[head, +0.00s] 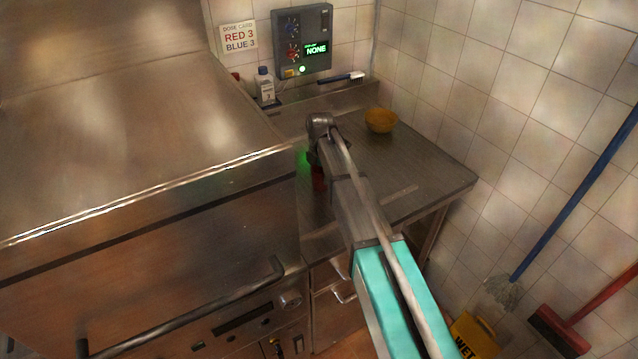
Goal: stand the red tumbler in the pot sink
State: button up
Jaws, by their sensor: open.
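My arm reaches over the steel counter, and my gripper (313,156) points down near its left side, close to the large steel unit. The gripper is open, but its fingertips are mostly hidden behind my own arm. A red thing (319,179), perhaps the red tumbler, shows just below the gripper, largely covered by the arm. I cannot tell whether it sits between the fingers or beside them. Another small red patch (236,76) shows at the back behind the steel unit, too small to identify. I cannot make out a pot sink basin in this view.
A white bottle (265,86), brush (343,78) and wall dispenser (302,40) are behind. The large steel unit (130,110) bounds the left.

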dwell(0.5)
jog(key=c, duration=1.2)
jog(key=shift+r, duration=0.1)
jog(key=shift+r+p, duration=0.95)
jog(key=shift+p, duration=0.15)
jog(key=s+d+r+p, duration=0.1)
jog(key=s+r+p, duration=0.2)
jog(key=s, duration=0.1)
jog(key=s+d+r+p, duration=0.2)
jog(key=s+r+p, duration=0.2)
jog(key=s, duration=0.1)
jog(key=s+d+r+p, duration=0.1)
jog(key=s+r+p, duration=0.2)
jog(key=s+r, duration=0.1)
jog(key=shift+s+d+p, duration=0.15)
jog(key=shift+d+p, duration=0.15)
jog(key=shift+p, duration=0.1)
